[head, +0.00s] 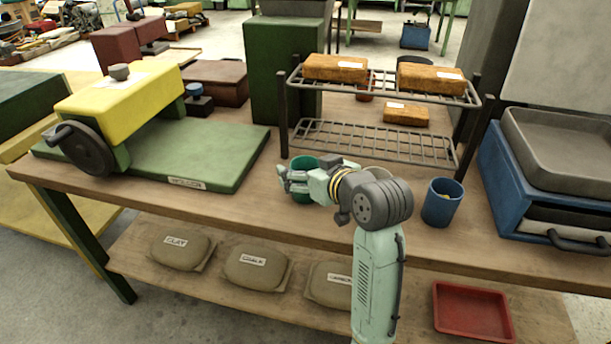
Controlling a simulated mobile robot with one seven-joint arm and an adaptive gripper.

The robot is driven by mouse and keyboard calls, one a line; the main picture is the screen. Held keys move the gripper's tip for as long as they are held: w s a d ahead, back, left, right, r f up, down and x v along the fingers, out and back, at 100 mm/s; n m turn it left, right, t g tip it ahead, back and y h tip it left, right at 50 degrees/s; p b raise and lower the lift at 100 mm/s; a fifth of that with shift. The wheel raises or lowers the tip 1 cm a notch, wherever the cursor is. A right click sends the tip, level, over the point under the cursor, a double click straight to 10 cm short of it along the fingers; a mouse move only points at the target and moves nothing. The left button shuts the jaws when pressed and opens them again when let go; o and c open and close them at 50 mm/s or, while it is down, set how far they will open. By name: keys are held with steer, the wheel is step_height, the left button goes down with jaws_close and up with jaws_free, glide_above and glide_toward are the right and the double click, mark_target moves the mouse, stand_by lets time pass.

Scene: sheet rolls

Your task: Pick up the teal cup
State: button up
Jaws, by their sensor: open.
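The teal cup (304,164) stands on the wooden workbench, in front of the left end of the wire rack. Its rim and upper side show, and my gripper hides part of it. My gripper (284,181) is open at the cup's front left side, with its fingers pointing left. I cannot tell whether the fingers touch the cup or are around it.
A blue cup (441,203) stands to the right of my arm. The wire rack (370,143) behind holds brown blocks (335,68). A yellow and green press (122,92) is at left, a blue box (520,190) at right. A lower shelf (215,285) holds labelled bags and a red tray (471,312).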

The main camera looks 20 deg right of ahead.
steer(key=shift+w+f, duration=0.2)
steer(key=shift+w, duration=0.15)
steer(key=shift+c, duration=0.3)
steer(key=c, duration=1.2)
